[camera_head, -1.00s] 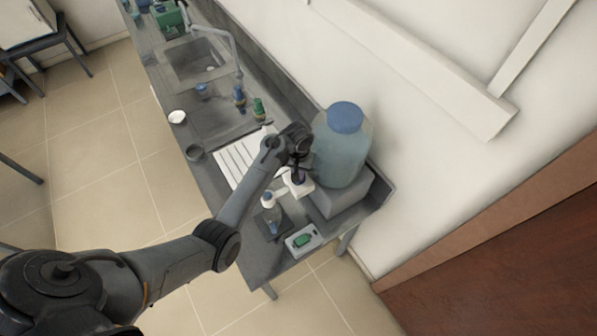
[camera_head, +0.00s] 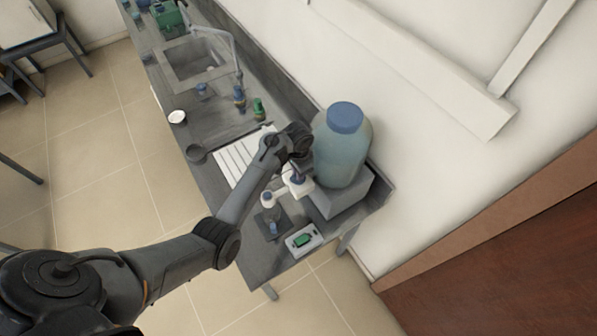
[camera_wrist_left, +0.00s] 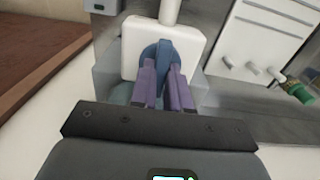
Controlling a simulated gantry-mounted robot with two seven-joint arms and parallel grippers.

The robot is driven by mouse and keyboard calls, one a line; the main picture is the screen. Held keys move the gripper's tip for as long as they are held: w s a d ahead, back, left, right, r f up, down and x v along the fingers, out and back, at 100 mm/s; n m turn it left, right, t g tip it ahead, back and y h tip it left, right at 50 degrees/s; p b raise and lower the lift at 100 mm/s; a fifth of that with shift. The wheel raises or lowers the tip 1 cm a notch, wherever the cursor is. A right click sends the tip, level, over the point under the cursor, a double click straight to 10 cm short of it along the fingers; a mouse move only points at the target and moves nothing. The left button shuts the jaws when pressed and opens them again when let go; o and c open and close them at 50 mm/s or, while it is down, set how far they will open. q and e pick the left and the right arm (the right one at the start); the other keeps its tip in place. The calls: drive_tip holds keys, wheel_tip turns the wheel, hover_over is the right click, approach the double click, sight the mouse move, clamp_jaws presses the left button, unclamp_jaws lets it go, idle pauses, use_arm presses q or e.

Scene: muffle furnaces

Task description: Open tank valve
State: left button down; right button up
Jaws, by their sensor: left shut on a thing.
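The tank (camera_head: 342,148) is a large translucent blue-green bottle with a blue cap, upright on a grey block (camera_head: 352,192) at the counter's end. A white tap body (camera_head: 300,188) sits low at its front left. My left gripper (camera_head: 297,172) reaches the tap from the upper left. In the left wrist view, the blue valve handle (camera_wrist_left: 158,52) stands between the two purplish fingers of my left gripper (camera_wrist_left: 164,82), which is shut on it. The white tap body (camera_wrist_left: 130,45) shows behind the handle. The fingers are small and partly hidden in the head view. My right gripper is out of view.
A small clear vessel with a pale top (camera_head: 268,200) stands on a dark pad below the tap. A white tray with a green item (camera_head: 303,241) lies at the counter's front corner. A white ribbed drainboard (camera_head: 238,158) and a sink (camera_head: 195,62) lie farther back.

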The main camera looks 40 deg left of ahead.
use_arm(q)
drive_tip(key=shift+r, duration=0.15)
idle(0.3)
drive_tip(key=c, duration=1.1)
unclamp_jaws()
